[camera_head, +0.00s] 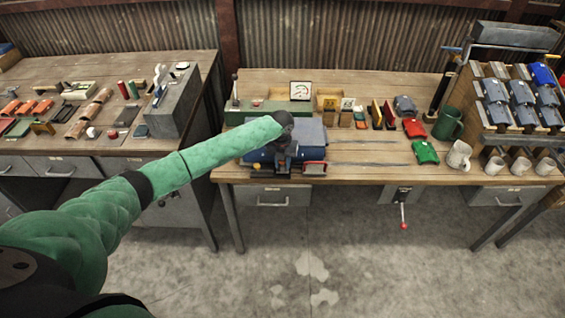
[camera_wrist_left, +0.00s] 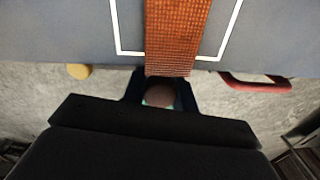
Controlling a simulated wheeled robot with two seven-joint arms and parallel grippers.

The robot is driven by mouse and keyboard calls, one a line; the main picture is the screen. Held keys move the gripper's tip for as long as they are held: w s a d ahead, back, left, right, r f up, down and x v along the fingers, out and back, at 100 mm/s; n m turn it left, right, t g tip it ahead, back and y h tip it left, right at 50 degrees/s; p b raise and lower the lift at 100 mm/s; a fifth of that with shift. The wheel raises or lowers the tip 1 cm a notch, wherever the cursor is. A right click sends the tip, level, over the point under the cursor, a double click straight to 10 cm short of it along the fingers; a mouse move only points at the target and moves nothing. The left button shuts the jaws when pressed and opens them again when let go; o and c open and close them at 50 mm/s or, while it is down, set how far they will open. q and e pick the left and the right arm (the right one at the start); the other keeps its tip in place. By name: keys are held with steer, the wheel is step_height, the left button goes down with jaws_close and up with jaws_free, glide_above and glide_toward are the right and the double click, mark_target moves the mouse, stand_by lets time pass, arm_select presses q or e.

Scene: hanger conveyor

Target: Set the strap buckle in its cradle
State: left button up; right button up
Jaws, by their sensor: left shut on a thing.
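My left gripper (camera_head: 284,166) is at the front edge of the left part of the middle bench, in front of a blue-grey padded block (camera_head: 312,133). In the left wrist view an orange woven strap (camera_wrist_left: 169,35) runs down over a grey surface with a white outline (camera_wrist_left: 130,53). Its lower end meets my left gripper (camera_wrist_left: 160,85), which is shut on it. A dark red-brown round thing (camera_wrist_left: 160,96) shows between the fingers. I cannot make out the buckle or its cradle clearly; my gripper and wrist hide that spot. My right gripper is not in view.
A red-rimmed handle (camera_head: 315,167) sits just right of the gripper; it also shows in the wrist view (camera_wrist_left: 255,84). Green (camera_head: 425,152) and red (camera_head: 413,128) pouches, mugs (camera_head: 459,156) and a rack (camera_head: 492,75) stand farther right. A cluttered bench (camera_head: 45,155) is at left. The floor in front is clear.

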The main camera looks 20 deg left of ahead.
arm_select(q)
steer(key=shift+f, duration=0.65)
steer(key=shift+f+b, duration=0.3)
steer(key=shift+b, duration=0.1)
steer(key=shift+f, duration=0.1)
steer(key=o, duration=1.1)
steer(key=shift+r+b, duration=0.25)
steer(key=shift+b, duration=0.05)
step_height(320, 180, up, 6)
steer(key=shift+f+b, duration=0.1)
steer(key=shift+b, duration=1)
steer(key=shift+r, duration=0.75)
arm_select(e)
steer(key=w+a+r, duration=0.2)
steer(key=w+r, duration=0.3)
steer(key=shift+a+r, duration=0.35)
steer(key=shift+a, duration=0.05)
